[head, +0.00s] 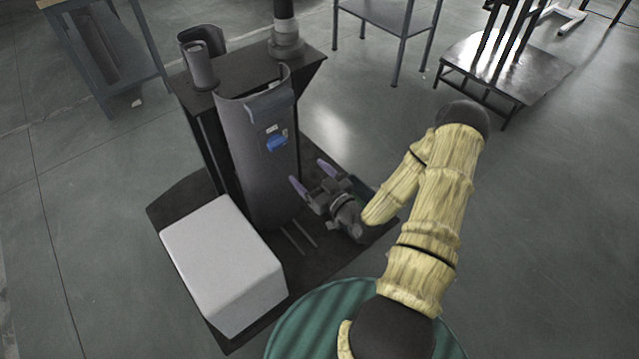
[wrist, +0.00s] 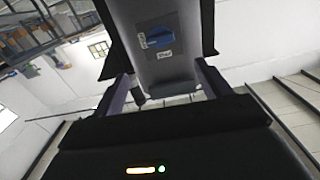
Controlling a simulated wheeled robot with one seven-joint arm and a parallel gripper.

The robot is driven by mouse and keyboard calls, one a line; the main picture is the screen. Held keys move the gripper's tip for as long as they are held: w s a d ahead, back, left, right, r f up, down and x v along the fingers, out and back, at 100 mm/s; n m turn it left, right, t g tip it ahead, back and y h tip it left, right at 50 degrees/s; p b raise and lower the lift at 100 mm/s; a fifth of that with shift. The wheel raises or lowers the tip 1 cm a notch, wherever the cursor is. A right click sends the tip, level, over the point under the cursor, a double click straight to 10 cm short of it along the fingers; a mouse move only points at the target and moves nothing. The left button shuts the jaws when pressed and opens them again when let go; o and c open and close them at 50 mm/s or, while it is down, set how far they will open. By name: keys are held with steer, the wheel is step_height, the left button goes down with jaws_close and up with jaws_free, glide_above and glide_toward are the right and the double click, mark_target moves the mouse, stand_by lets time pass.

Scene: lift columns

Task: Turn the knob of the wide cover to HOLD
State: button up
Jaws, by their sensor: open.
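The wide cover (head: 262,185) is a tall, dark, curved panel standing upright on a dark base. Its blue knob (head: 277,143) sits on a small grey plate on the upper part, with a pale label beside it. The wrist view shows the knob (wrist: 160,37) ahead of and above my fingers, with two small labels whose words I cannot read surely. My gripper (head: 308,171) is open and empty, to the right of the cover and lower than the knob. Its two purple fingers also show in the wrist view (wrist: 165,75), apart from the knob.
A white box (head: 225,262) stands on the base left of the cover. A dark column (head: 285,25) and a narrow cylinder (head: 200,68) stand behind on a dark top. A green striped round surface (head: 310,315) is at the bottom.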

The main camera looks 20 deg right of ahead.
steer(key=shift+v, duration=1.8)
steer(key=s+a+r+m+g+h, duration=0.2)
steer(key=s+a+r+g+h, duration=0.1)
steer(key=s+r+g, duration=0.4)
steer(key=s+a+r+m+g+h, duration=0.1)
steer(key=s+a+r+g+h, duration=0.2)
steer(key=s+r+g, duration=0.4)
step_height(320, 180, up, 15)
steer(key=p, duration=1.5)
steer(key=shift+w+d+r+g+p, duration=0.15)
steer(key=shift+w+d+g+p, duration=0.2)
steer(key=shift+w, duration=0.1)
